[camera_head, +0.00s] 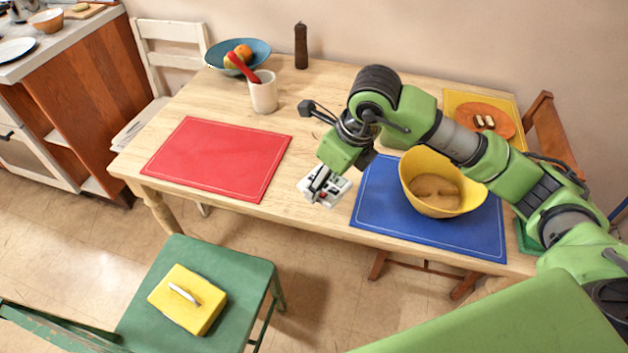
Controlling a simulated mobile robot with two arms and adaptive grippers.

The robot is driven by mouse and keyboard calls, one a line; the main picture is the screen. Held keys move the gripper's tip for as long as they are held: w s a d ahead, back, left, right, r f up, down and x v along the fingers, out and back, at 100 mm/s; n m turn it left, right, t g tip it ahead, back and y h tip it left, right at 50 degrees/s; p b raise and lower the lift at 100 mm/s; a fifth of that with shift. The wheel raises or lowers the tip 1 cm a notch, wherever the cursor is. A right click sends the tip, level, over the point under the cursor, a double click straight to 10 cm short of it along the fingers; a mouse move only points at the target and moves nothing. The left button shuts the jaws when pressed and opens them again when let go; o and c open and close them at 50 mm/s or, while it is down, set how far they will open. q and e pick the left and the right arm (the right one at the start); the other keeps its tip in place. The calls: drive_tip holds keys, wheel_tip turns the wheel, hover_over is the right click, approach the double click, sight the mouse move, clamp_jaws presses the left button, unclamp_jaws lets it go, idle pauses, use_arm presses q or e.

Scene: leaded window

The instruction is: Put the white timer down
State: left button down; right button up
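The white timer (334,192) is at the front edge of the wooden table (240,115), between the red mat and the blue mat. It has dark and coloured marks on its face. My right gripper (318,184) reaches down from above, and its dark fingers lie over the timer and appear shut on it. The fingers hide part of the timer. I cannot tell whether the timer touches the tabletop. My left gripper is not in view.
A red mat (218,160) lies bare on the left. A blue mat (385,215) holds a yellow bowl (418,168). A white cup (264,95), a blue bowl (258,50) and a pepper mill (301,46) stand behind. A green stool (240,275) is in front.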

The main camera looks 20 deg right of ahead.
sight(315, 173)
drive_tip(key=w, duration=0.2)
drive_tip(key=w+f, duration=0.1)
drive_tip(key=shift+w+f+p, duration=0.2)
drive_tip(key=shift+w+p, duration=0.1)
drive_tip(key=shift+w, duration=0.05)
drive_tip(key=w+f, duration=0.4)
drive_tip(key=f, duration=0.1)
drive_tip(key=shift+w+p, duration=0.1)
drive_tip(key=shift+p, duration=0.2)
drive_tip(key=shift+w+f, duration=0.4)
drive_tip(key=shift+f, duration=0.2)
wheel_tip(315, 173, down, 2)
drive_tip(key=shift+f+p, duration=0.15)
drive_tip(key=shift+p, duration=0.45)
drive_tip(key=shift+f, duration=0.35)
drive_tip(key=shift+f, duration=0.1)
drive_tip(key=o, duration=1.1)
drive_tip(key=shift+o, duration=0.2)
